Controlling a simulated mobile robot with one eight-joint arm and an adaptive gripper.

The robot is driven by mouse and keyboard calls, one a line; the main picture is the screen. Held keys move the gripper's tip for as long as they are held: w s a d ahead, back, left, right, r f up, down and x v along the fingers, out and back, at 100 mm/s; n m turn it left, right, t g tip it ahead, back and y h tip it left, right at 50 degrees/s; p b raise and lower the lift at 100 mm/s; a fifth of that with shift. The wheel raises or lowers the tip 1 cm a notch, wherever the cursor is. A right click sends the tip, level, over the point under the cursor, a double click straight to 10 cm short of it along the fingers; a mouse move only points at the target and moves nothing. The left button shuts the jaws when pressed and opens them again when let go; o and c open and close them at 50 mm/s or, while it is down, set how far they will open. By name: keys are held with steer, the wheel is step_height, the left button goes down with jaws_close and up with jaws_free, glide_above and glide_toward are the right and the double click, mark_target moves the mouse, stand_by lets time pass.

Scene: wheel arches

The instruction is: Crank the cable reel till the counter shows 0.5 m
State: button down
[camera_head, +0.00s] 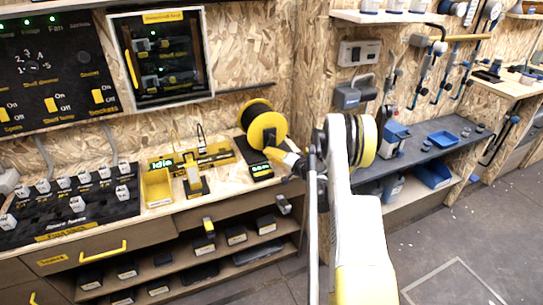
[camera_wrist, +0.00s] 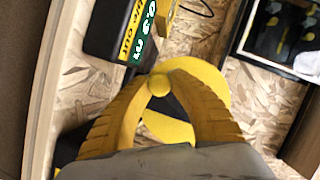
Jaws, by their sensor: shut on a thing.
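The cable reel (camera_head: 264,124) stands on the bench, with a yellow round flange and black cable wound behind it. In the wrist view its yellow flange (camera_wrist: 213,80) lies partly behind my fingers. My gripper (camera_wrist: 158,84) is shut on the reel's round yellow crank knob (camera_wrist: 158,86). In the head view my gripper (camera_head: 282,158) is at the lower right of the flange. The counter (camera_head: 261,170) sits below the reel with green digits. In the wrist view the counter display (camera_wrist: 146,32) is sideways; it starts with 0 and ends in m, but I cannot surely read the decimal.
A yellow bin (camera_head: 157,188) and a yellow-black stand (camera_head: 194,181) are left of the counter. A display reading "Idle" (camera_head: 161,163) is behind them. A black switch board (camera_head: 72,213) lies further left.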

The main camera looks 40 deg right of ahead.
stand_by(0.3)
steer(key=c, duration=1.2)
jaws_free()
steer(key=shift+s, duration=0.15)
steer(key=v, duration=1.1)
steer(key=shift+s+d+r, duration=0.15)
steer(key=shift+s, duration=0.15)
steer(key=shift+o, duration=0.2)
